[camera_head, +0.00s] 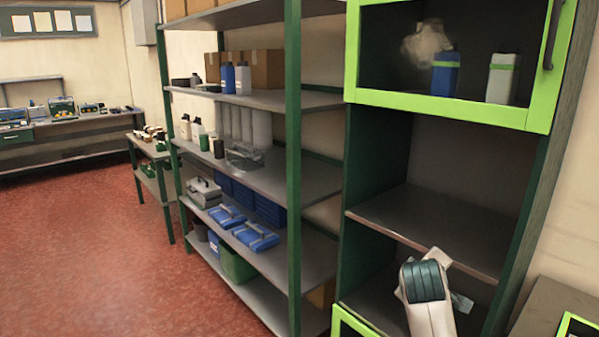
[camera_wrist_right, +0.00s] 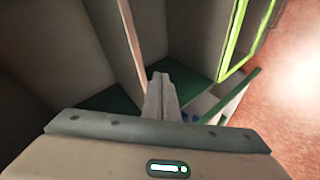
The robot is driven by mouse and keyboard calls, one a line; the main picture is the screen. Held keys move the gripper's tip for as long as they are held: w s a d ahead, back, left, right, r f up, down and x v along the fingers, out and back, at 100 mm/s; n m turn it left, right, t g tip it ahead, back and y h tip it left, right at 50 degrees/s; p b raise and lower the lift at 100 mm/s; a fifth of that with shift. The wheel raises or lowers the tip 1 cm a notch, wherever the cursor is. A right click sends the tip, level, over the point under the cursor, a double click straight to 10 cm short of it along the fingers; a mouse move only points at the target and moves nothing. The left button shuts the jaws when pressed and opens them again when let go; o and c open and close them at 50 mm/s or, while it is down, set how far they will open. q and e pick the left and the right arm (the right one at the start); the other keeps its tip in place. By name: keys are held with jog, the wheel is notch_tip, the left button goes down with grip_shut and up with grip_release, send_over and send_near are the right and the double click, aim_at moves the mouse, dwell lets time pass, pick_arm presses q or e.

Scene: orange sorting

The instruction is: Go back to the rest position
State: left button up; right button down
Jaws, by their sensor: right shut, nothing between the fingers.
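My right arm (camera_head: 428,292), white with a dark ribbed joint, is at the lower right of the head view, in front of the open lower part of the green-framed cabinet (camera_head: 448,108). It hides most of its own gripper there. In the right wrist view my right gripper (camera_wrist_right: 160,80) is shut, its fingers together and nothing between them. Around it are grey panels, dark green surfaces and a bright green frame. My left gripper is in neither view.
The cabinet's upper glass door shows a blue bottle (camera_head: 445,74) and a white bottle (camera_head: 501,78) behind it. A grey cabinet shelf (camera_head: 430,225) is above and behind my arm. A loaded metal rack (camera_head: 293,160) stands left of the cabinet. Red floor (camera_head: 90,250) is open at left.

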jog(key=s+a+f+m+g+y, duration=0.1)
jog(key=s+a+f+g, duration=0.1)
jog(key=s+f, duration=0.9)
jog(key=s+a+f+m+g+y, duration=0.1)
jog(key=s+a+f+y, duration=0.1)
jog(key=s+f, duration=0.9)
jog(key=s+a+f+m+g+y, duration=0.15)
jog(key=s+f, duration=0.25)
jog(key=s, duration=0.9)
jog(key=s+a+f+m+g+y, duration=0.1)
jog(key=s+a+f+m+g, duration=0.15)
jog(key=s, duration=0.95)
notch_tip(320, 180, down, 28)
jog(key=s+f+n, duration=0.1)
jog(key=s+d+f+g, duration=0.1)
jog(key=s+f, duration=0.8)
jog(key=s+d+f+g, duration=0.1)
jog(key=s+d+f, duration=0.1)
jog(key=s+f, duration=0.6)
jog(key=shift+s+d+f, duration=0.3)
jog(key=shift+s+f, duration=0.05)
jog(key=shift+s, duration=0.3)
